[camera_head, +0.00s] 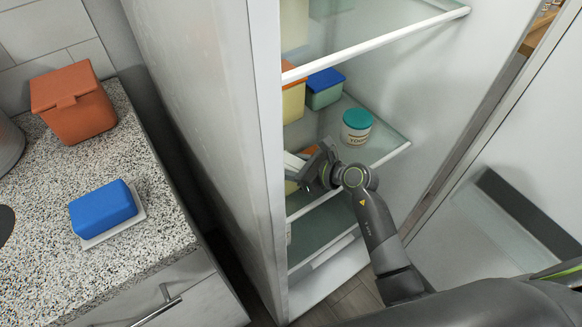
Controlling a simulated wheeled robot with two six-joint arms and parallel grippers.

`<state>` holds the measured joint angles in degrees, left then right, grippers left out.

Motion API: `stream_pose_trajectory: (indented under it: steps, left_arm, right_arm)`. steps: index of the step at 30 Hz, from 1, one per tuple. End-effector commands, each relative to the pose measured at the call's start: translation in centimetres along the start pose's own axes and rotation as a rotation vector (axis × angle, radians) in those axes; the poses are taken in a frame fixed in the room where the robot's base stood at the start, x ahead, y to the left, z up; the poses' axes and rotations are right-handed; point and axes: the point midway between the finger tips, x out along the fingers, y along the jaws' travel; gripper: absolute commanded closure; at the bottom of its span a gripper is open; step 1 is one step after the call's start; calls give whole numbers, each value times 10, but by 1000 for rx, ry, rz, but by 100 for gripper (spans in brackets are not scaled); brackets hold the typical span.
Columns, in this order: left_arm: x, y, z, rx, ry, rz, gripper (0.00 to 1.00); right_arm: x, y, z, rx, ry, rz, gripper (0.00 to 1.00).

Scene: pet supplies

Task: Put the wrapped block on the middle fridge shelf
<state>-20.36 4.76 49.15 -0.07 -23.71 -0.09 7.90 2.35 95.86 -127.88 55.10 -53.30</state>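My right gripper (316,172) reaches from the right into the open fridge, at the shelf with the jar, close to the left side wall. A small white piece (293,162) with orange beside it shows at its fingers. The fridge's side wall hides part of it, so I cannot tell whether it is the wrapped block or whether the fingers hold it. The middle fridge shelf (388,153) has a clear panel and a white front edge. My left gripper is not in view.
A white jar with a teal lid (356,126) stands right behind my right gripper. A blue-lidded green box (324,88) is further back. The upper shelf edge (390,40) crosses above. The counter holds an orange bin (73,103) and a blue block (102,208) on a white tray.

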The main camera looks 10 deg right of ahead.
Motion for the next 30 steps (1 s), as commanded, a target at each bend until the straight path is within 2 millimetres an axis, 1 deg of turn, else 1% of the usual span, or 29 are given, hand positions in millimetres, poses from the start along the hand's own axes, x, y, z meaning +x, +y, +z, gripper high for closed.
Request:
stream_pose_trajectory:
  steps: [1,8,12,13,17,27,29,30]
  left_arm:
    - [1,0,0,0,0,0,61]
    - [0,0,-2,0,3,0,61]
    - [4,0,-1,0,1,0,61]
    - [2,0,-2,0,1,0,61]
    - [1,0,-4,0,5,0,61]
    - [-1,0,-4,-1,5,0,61]
    - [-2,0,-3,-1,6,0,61]
    - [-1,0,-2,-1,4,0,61]
  right_arm:
    - [2,0,-5,2,-1,0,83]
    - [2,0,-4,-1,-2,0,83]
    - [4,0,-8,-1,-2,0,83]
    - [3,0,-8,0,-1,0,51]
    - [3,0,-8,0,-1,0,34]
    - [2,0,-4,0,-1,0,33]
    - [-1,0,-4,0,0,-1,33]
    - [-6,-1,-5,0,0,-2,33]
